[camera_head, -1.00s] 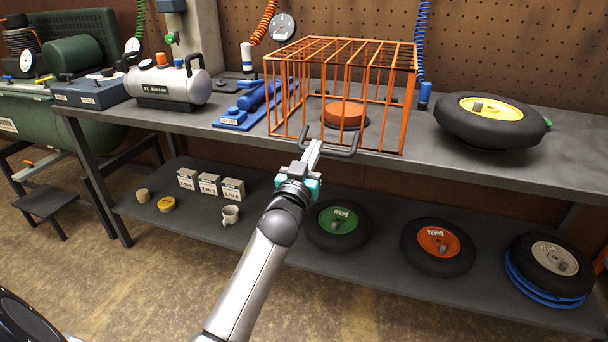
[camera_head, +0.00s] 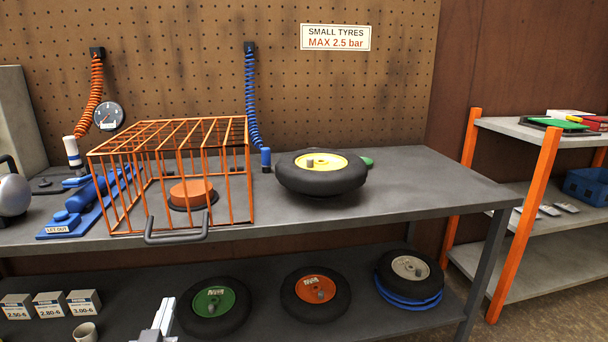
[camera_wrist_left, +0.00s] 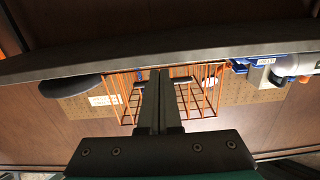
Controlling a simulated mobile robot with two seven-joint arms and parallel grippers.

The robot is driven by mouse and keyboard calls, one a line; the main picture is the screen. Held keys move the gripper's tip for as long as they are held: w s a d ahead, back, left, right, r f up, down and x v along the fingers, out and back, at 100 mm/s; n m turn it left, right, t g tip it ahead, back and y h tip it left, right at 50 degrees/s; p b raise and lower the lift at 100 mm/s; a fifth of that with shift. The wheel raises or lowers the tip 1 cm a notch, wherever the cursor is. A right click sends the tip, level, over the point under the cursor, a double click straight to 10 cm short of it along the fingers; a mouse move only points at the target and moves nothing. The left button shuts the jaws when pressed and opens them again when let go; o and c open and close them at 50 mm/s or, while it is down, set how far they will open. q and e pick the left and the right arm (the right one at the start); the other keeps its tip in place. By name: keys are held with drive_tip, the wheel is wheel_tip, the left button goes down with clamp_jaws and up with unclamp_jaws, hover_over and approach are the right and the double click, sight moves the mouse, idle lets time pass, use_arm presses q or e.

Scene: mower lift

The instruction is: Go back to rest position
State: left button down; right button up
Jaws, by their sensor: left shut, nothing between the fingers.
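My left gripper (camera_head: 163,318) shows at the bottom edge of the head view, in front of the lower shelf and below the bench edge. It is shut with nothing in it. In the left wrist view its closed fingers (camera_wrist_left: 158,103) point toward the orange wire cage (camera_wrist_left: 205,92), apart from it. The cage (camera_head: 125,170) stands on the bench with its grey handle (camera_head: 177,238) at the front. An orange-topped disc (camera_head: 193,194) is inside it. My right gripper is in neither view.
The lower shelf holds a green-hubbed wheel (camera_head: 214,302), an orange-hubbed wheel (camera_head: 316,290), another wheel on blue hose (camera_head: 410,272), boxes and a mug (camera_head: 84,332). An orange-posted rack (camera_head: 535,215) stands at right.

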use_arm(q)
drive_tip(key=s+d+f+m+g+h, duration=0.2)
drive_tip(key=s+d+f+g, duration=0.3)
drive_tip(key=s+f, duration=0.5)
drive_tip(key=s+d+f+m+g+h, duration=0.15)
drive_tip(key=s+d+f+g, duration=0.45)
drive_tip(key=f, duration=0.6)
drive_tip(key=s+d+f+m+g+p, duration=0.1)
drive_tip(key=s+f+g, duration=0.1)
drive_tip(key=s, duration=0.3)
drive_tip(key=s+d+f+g+p, duration=0.1)
drive_tip(key=s+f, duration=0.1)
drive_tip(key=s, duration=0.4)
drive_tip(key=s+a+r+g+p, duration=0.1)
drive_tip(key=s+a+g+p, duration=0.1)
drive_tip(key=s+p, duration=1.5)
drive_tip(key=a+p, duration=0.1)
drive_tip(key=p, duration=0.2)
drive_tip(key=shift+s+h, duration=0.25)
drive_tip(key=shift+h, duration=0.1)
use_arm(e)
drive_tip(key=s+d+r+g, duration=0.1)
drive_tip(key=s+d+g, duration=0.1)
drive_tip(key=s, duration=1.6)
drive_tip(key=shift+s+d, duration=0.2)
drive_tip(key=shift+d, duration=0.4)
use_arm(q)
drive_tip(key=shift+a+r, duration=0.1)
